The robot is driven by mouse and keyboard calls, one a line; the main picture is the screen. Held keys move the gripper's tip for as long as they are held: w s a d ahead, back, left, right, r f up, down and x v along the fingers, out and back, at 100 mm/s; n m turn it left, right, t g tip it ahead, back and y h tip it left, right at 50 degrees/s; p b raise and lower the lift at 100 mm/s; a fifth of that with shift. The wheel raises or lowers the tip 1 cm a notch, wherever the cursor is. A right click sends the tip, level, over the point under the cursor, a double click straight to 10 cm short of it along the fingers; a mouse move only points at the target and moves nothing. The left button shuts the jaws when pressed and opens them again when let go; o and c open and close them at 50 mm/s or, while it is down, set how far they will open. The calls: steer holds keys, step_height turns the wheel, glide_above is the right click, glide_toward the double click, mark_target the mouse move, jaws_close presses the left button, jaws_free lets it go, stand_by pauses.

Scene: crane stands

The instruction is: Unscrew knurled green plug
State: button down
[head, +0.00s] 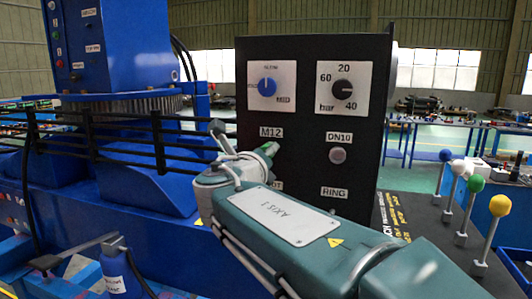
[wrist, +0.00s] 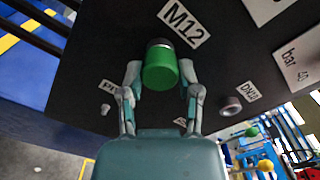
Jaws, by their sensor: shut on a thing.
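The green plug (wrist: 160,70) shows in the wrist view just below the M12 label (wrist: 184,23). A narrow metallic band shows at its far end, towards the dark panel (wrist: 120,35). My gripper (wrist: 159,78) is shut on the plug, with one finger on each side of it. In the head view my gripper (head: 266,151) is at the panel just below the M12 label, and the plug is mostly hidden there. I cannot tell how far the plug sits in the panel.
The panel also carries a blue knob (head: 267,87), a black bar dial (head: 343,89) and a round DN10 fitting (head: 338,155). Levers with coloured balls (head: 475,184) stand at the right. Black rails (head: 100,130) and blue machinery (head: 160,195) are at the left.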

steer(key=n, duration=0.4)
steer(key=shift+f, duration=0.2)
steer(key=shift+c, duration=1.8)
jaws_free()
steer(key=shift+o, duration=0.7)
steer(key=shift+d+r, duration=0.1)
steer(key=shift+c, duration=0.8)
steer(key=shift+r, duration=0.1)
